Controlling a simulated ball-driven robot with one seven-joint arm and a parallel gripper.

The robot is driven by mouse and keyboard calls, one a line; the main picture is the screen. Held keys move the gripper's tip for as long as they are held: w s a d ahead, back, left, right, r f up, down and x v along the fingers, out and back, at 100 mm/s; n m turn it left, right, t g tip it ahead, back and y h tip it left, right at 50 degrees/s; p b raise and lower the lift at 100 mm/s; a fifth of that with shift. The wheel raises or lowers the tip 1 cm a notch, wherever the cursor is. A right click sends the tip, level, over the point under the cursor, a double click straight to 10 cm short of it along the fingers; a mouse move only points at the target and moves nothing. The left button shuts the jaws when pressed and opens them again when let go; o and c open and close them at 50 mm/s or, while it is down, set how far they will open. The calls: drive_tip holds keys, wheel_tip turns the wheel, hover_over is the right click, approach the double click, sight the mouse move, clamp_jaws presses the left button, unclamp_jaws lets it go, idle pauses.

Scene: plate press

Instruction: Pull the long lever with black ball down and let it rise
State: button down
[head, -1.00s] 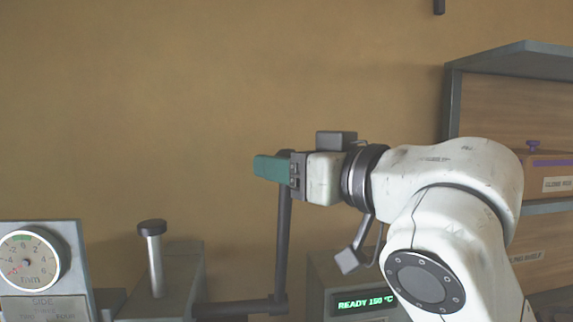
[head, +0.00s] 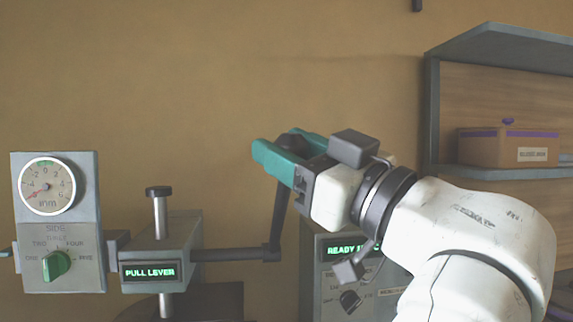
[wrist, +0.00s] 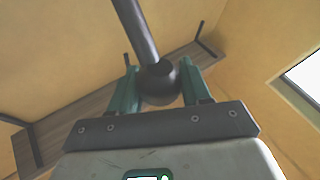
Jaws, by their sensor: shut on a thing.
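The long lever (head: 279,215) rises from a horizontal shaft (head: 228,254) on the press, nearly upright and leaning slightly right at its top. Its black ball (head: 292,142) is between the green fingers of my gripper (head: 280,150), partly hidden by them in the head view. In the wrist view the ball (wrist: 160,84) sits between both fingertips of my gripper (wrist: 160,90), with the lever rod (wrist: 135,30) running up and left from it. My gripper is shut on the ball. The press display (head: 149,271) reads PULL LEVER.
A panel with a round gauge (head: 47,186) and a green knob (head: 56,265) stands at left. A box with a READY display (head: 345,249) stands below my gripper. At right, a shelf (head: 500,172) holds an orange-brown box (head: 505,148). The wall behind is clear.

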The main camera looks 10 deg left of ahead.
drive_tip(key=s+d+f+n+g+y+b, duration=0.1)
drive_tip(key=s+f+n+y+b, duration=0.2)
drive_tip(key=f+b, duration=0.5)
drive_tip(key=s+d+f+n+g+y+b, duration=0.1)
drive_tip(key=s+f+n+g+y+b, duration=0.1)
drive_tip(key=f+b, duration=0.7)
drive_tip(key=shift+s+d+n+y+b, duration=0.25)
drive_tip(key=shift+s+n+y+b, duration=0.45)
drive_tip(key=shift+s+n+b, duration=0.75)
drive_tip(key=shift+s+m+b, duration=0.2)
drive_tip(key=shift+m+b, duration=0.05)
drive_tip(key=shift+b, duration=0.05)
drive_tip(key=c, duration=0.7)
unclamp_jaws()
drive_tip(key=shift+s, duration=0.1)
drive_tip(key=shift+o, duration=0.7)
drive_tip(key=shift+f, duration=0.1)
